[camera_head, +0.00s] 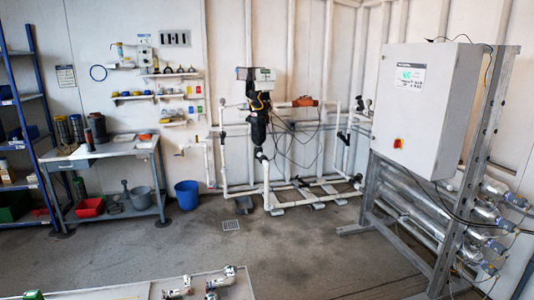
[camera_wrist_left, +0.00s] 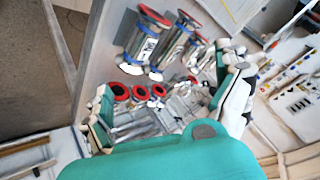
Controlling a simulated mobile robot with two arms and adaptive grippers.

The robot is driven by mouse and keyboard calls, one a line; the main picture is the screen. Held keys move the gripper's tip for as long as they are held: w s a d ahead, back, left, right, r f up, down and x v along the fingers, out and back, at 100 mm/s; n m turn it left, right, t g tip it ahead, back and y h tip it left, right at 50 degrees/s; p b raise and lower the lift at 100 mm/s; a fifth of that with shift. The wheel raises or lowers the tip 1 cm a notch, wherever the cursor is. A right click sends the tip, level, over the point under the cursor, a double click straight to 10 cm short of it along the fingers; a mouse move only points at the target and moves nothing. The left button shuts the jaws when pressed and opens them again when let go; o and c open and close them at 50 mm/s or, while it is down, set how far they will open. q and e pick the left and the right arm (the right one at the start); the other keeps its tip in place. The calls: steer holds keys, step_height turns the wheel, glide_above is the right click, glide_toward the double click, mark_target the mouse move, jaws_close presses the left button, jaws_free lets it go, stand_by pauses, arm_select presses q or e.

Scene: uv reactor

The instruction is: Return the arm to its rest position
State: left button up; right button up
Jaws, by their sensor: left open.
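My left gripper (camera_wrist_left: 168,106) shows in the left wrist view, with its teal body along the bottom and its two white, black and teal fingers spread apart. Between and beyond the fingers lie metal parts (camera_wrist_left: 168,112), and I cannot tell how far they are from the fingertips. Nothing appears clamped between the fingers. Neither gripper shows in the head view, and my right gripper is in no frame.
Steel cylinders (camera_wrist_left: 146,40) with red rims stand beyond the gripper. In the head view, a pale table (camera_head: 120,293) with metal fittings is at the bottom edge. A grey cabinet (camera_head: 428,105) on a metal frame stands right, a workbench (camera_head: 115,150) left. The middle floor is clear.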

arm_select(q)
steer(key=s+f+n+g+h, duration=0.1)
steer(key=s+f+n+g, duration=0.35)
steer(key=s, duration=0.75)
step_height(320, 180, down, 32)
steer(key=s+g+b, duration=0.2)
steer(key=b, duration=0.4)
steer(key=s+a+f+b, duration=0.1)
steer(key=s+f+b, duration=0.1)
steer(key=s+f, duration=0.6)
steer(key=s+a+f+g+b, duration=0.1)
steer(key=s+f+b, duration=0.1)
steer(key=s+f, duration=0.5)
step_height(320, 180, down, 5)
steer(key=shift+s+f+m, duration=0.1)
steer(key=shift+s+m, duration=0.3)
steer(key=shift+m, duration=0.05)
